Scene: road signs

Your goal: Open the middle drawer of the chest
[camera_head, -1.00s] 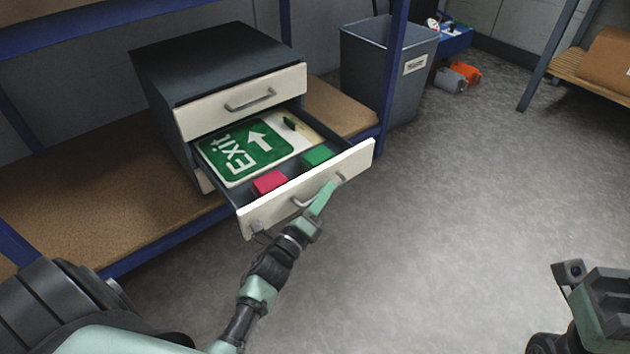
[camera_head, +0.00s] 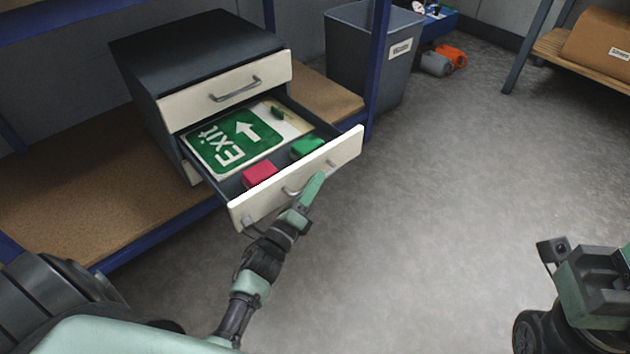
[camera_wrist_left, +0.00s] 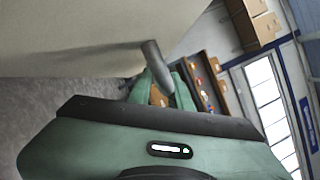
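The grey chest (camera_head: 195,45) stands on a brown shelf at the left in the head view. Its middle drawer (camera_head: 347,148) with a white front is pulled well out. Inside lie a green Exit sign (camera_head: 236,140), a red block (camera_head: 259,174) and a green block (camera_head: 307,147). My left gripper (camera_head: 313,190) is at the drawer's handle (camera_head: 291,192). In the left wrist view, the grey handle (camera_wrist_left: 153,57) sits between the fingers of my left gripper (camera_wrist_left: 165,80), which look closed on it. My right gripper's fingers are out of sight; part of my right arm shows at lower right.
The top drawer (camera_head: 226,90) is shut above the open one. A grey bin (camera_head: 365,65) stands behind a blue shelf post (camera_head: 378,60). A wooden bench (camera_head: 560,55) with a cardboard box (camera_head: 600,40) is at upper right. The floor right of the drawer is clear.

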